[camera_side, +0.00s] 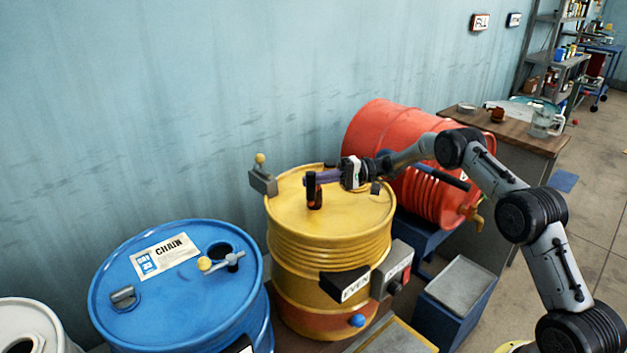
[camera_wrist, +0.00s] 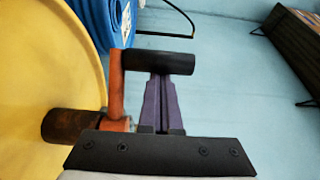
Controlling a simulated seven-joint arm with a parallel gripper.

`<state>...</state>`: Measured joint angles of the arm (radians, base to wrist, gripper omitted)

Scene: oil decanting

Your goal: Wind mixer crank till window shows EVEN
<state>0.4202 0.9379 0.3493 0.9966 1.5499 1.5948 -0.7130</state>
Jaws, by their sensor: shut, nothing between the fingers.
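The mixer crank sits on top of the yellow drum (camera_side: 350,222). Its black handle (camera_side: 311,186) stands upright in the side view. In the wrist view, the orange crank arm (camera_wrist: 116,88) runs from a brown hub (camera_wrist: 70,124) to the black handle (camera_wrist: 150,62). My gripper (camera_side: 322,177) is shut and empty, its purple fingers level with the handle. In the wrist view, the fingertips (camera_wrist: 160,82) reach the handle; I cannot tell if they touch it. A black box (camera_side: 345,284) on the drum's front shows a white EVEN label (camera_side: 355,286).
A grey control box (camera_side: 393,268) hangs beside the EVEN box. A blue drum (camera_side: 178,282) stands at left, a red drum (camera_side: 385,145) lies behind at right. A lever with a yellow knob (camera_side: 262,175) rises at the yellow drum's back left rim.

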